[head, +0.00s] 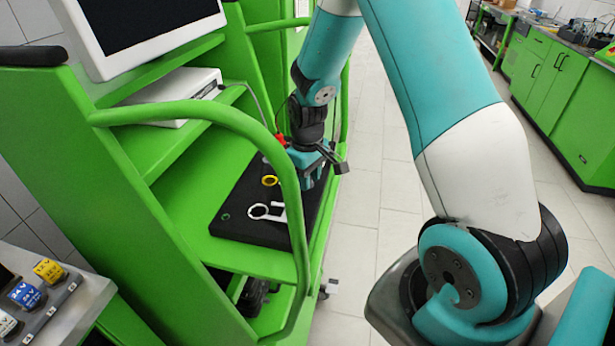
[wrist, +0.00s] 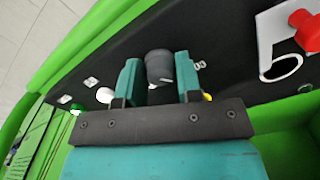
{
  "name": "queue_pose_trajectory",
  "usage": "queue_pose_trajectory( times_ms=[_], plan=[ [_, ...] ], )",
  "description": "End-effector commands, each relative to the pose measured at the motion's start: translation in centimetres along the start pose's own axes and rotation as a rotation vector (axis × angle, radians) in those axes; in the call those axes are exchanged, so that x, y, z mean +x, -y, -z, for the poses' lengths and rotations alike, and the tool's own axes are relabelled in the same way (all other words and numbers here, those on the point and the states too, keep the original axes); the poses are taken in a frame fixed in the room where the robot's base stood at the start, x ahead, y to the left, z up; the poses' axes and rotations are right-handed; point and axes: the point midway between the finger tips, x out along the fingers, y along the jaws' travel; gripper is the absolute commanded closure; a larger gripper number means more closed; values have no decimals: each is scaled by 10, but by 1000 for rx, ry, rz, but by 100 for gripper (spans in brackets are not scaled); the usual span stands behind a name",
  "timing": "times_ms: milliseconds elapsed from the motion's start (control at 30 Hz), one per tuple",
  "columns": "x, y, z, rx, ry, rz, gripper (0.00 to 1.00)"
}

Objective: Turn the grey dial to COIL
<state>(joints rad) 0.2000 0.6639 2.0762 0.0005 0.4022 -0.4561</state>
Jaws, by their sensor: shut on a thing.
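The grey dial (wrist: 158,64) is a dark round knob on the black panel (wrist: 225,50). In the wrist view my gripper (wrist: 157,76) has one teal finger on each side of it and is shut on it. A small white mark (wrist: 199,64) shows on the panel just right of the dial. I cannot read it, and I cannot tell which way the dial points. In the head view my gripper (head: 312,172) is down at the right side of the black panel (head: 240,205), and the dial is hidden behind it.
A white knob (wrist: 104,95) is to the left, and a yellow part (wrist: 207,97) is partly behind a finger. A green rail (head: 235,118) curves in front of the panel. The floor (head: 375,215) beside the bench is clear.

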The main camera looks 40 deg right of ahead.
Motion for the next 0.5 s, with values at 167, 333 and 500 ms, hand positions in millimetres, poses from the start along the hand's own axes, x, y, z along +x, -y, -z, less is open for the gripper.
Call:
queue_pose_trajectory(
  times_ms=[167, 333, 500],
  plan=[
    [-1, 0, 2, -28, -6, 0, 91],
    [-1, 0, 2, -33, -6, 0, 91],
    [-1, 0, 2, -33, -6, 0, 91]
  ],
)
